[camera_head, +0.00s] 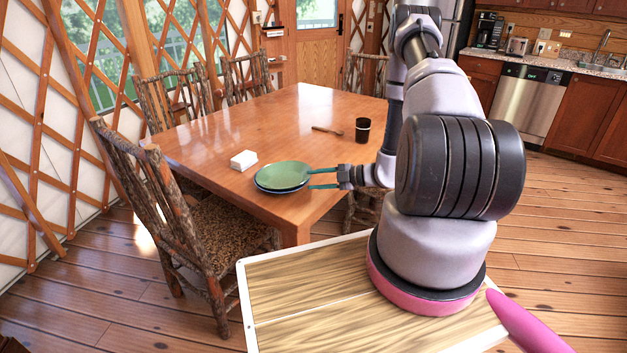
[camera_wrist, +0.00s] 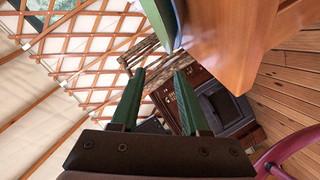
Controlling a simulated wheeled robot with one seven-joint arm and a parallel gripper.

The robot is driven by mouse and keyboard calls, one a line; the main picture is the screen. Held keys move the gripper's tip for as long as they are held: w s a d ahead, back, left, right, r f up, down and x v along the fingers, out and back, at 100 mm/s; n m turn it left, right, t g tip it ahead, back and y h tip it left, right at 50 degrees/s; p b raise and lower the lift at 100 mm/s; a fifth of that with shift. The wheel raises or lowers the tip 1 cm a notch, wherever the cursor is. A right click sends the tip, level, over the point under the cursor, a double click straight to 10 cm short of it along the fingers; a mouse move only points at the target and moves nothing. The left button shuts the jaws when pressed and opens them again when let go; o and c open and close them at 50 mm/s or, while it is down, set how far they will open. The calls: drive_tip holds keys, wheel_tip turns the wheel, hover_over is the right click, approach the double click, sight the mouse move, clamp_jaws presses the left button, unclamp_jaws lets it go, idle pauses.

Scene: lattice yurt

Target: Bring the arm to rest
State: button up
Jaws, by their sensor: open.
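My gripper (camera_head: 310,179) is at the near edge of the wooden table, just right of a green plate. In the wrist view my gripper (camera_wrist: 158,88) shows two green fingers spread apart with nothing between them. The arm reaches from its base over to the table edge. The green plate (camera_head: 284,174) lies on a darker blue plate (camera_head: 262,188) near the table's front corner. In the head view the fingertips appear beside the plate's right rim; I cannot tell whether they touch it.
The wooden table (camera_head: 262,118) also bears a white block (camera_head: 243,160), a brown stick-like utensil (camera_head: 327,131) and a black cup (camera_head: 362,130). Log chairs (camera_head: 180,215) stand around it. A dishwasher (camera_head: 525,105) and cabinets are at the back right. Open floor lies right of the arm.

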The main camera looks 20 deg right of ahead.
drive_tip(key=s+a+r+n+g+h, duration=0.1)
drive_tip(key=s+a+r+n+g, duration=0.1)
drive_tip(key=r+n, duration=0.6)
drive_tip(key=s+a+r+n+g, duration=0.2)
drive_tip(key=r+n+g, duration=0.1)
drive_tip(key=r+n, duration=0.55)
drive_tip(key=s+a+r+n+g+h, duration=0.1)
drive_tip(key=s+a+r+n+g, duration=0.15)
drive_tip(key=r+n, duration=0.55)
drive_tip(key=s+d+r+n+t+h, duration=0.2)
drive_tip(key=s+r+n+t+h, duration=0.1)
drive_tip(key=s+r+n, duration=0.6)
drive_tip(key=s+d+r+n+t+h, duration=0.2)
drive_tip(key=s+r+n+h, duration=0.3)
drive_tip(key=s+r+n, duration=0.4)
wheel_tip(320, 180, up, 4)
drive_tip(key=n+t, duration=0.1)
drive_tip(key=n, duration=0.1)
drive_tip(key=shift+d+n+h, duration=0.15)
drive_tip(key=shift+n+h, duration=0.15)
drive_tip(key=shift+n, duration=0.05)
